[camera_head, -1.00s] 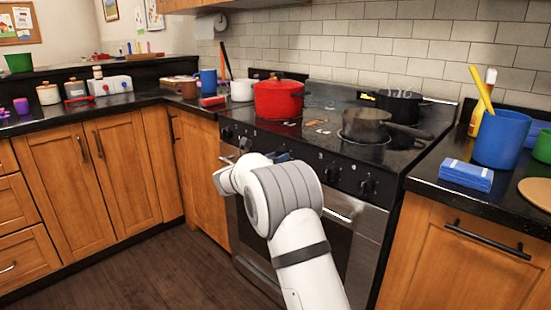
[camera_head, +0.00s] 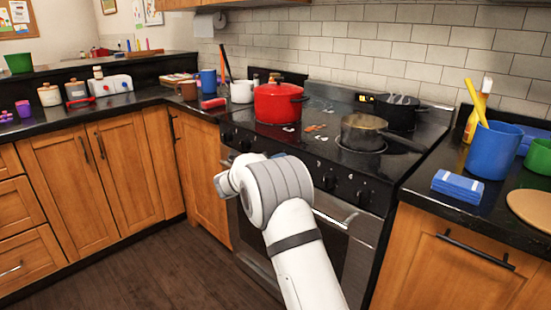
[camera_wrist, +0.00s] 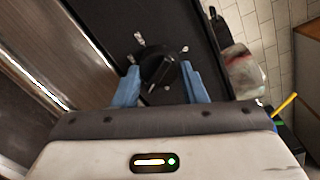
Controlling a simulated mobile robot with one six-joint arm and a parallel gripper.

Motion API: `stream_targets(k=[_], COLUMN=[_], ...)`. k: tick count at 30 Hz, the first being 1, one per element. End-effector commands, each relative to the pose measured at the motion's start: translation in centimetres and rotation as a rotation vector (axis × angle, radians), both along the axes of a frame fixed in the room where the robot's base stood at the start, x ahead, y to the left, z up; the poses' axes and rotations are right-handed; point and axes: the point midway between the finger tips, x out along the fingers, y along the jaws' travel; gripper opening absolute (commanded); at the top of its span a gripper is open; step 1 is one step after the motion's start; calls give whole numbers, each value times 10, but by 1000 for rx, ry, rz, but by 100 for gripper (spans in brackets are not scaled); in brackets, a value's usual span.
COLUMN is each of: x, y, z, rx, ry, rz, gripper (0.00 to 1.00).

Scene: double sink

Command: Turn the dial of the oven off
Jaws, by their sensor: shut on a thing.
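The black round dial (camera_wrist: 158,68) sits on the dark front panel of the oven, with white marks around it in the wrist view. My gripper (camera_wrist: 161,80) has its two blue fingers on either side of this dial and is shut on it. In the head view my white arm reaches to the left part of the oven (camera_head: 335,245) front, and it hides my fingers and the held dial. Other dials (camera_head: 328,182) show on the panel to the right of my arm.
On the stovetop stand a red pot (camera_head: 279,102), a brownish pan (camera_head: 362,132) and a black pot (camera_head: 398,112) at the back. The floor (camera_head: 150,268) at left is clear.

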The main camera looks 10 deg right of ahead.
Motion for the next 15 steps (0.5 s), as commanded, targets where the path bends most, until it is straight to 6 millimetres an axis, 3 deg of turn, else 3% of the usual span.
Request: stream_targets(k=[15], x=[1], y=[-2], z=[7], rx=[-288], ry=[396], rz=[-5], gripper=[16])
